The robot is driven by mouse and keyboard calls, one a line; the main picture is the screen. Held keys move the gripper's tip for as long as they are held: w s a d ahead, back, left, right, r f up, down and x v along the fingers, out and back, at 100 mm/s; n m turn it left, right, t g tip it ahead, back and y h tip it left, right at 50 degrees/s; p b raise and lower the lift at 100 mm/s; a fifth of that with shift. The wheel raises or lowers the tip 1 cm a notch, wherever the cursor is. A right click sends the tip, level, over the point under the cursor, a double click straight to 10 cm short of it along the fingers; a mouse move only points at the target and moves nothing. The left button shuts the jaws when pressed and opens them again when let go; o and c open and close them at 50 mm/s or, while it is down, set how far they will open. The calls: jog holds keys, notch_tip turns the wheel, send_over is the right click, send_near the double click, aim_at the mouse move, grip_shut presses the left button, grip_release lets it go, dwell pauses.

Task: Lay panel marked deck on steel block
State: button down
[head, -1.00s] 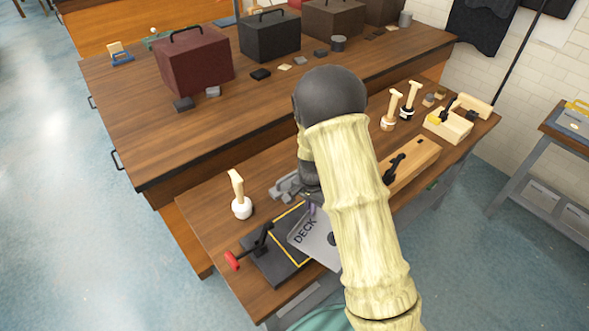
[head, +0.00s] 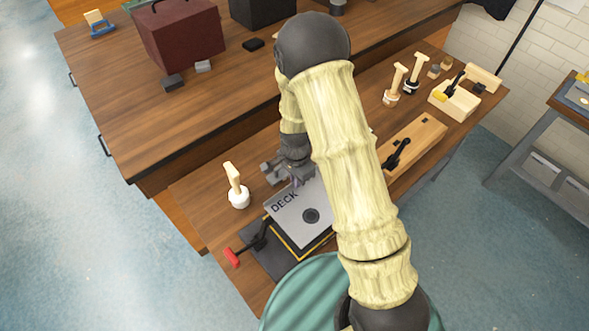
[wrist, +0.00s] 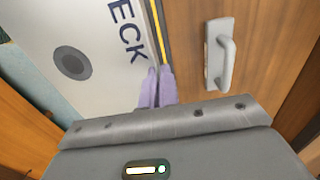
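The panel marked DECK (head: 299,210) is a flat grey plate with a dark round spot. It lies over most of the yellow-outlined dark steel block (head: 272,262) on the front bench; I cannot tell if it touches. The block's left side and a yellow edge line show past it. My gripper (head: 299,181) is at the panel's far edge, partly hidden by my arm. In the wrist view, its purple fingertips (wrist: 156,86) are close together at the edge of the panel (wrist: 90,55), pinching it. A yellow line (wrist: 158,30) runs beside that edge.
A clamp with a red handle (head: 232,257) stands at the block's left. A white-based stamp-like tool (head: 237,190) stands behind it. A grey handle (wrist: 222,55) is on the bench beyond the panel. A wooden block with a black clamp (head: 410,148) lies right.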

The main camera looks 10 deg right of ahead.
dwell(0.4)
jog(key=shift+f+b, duration=1.9)
jog(key=shift+f, duration=0.35)
jog(key=shift+f+b, duration=0.55)
jog(key=shift+f, duration=0.4)
jog(key=shift+f, duration=0.2)
jog(key=c, duration=1)
grip_release()
jog(key=shift+s, duration=0.1)
jog(key=shift+c, duration=0.2)
jog(key=shift+r, duration=0.15)
jog(key=shift+r+p, duration=2.95)
jog(key=shift+r, duration=0.45)
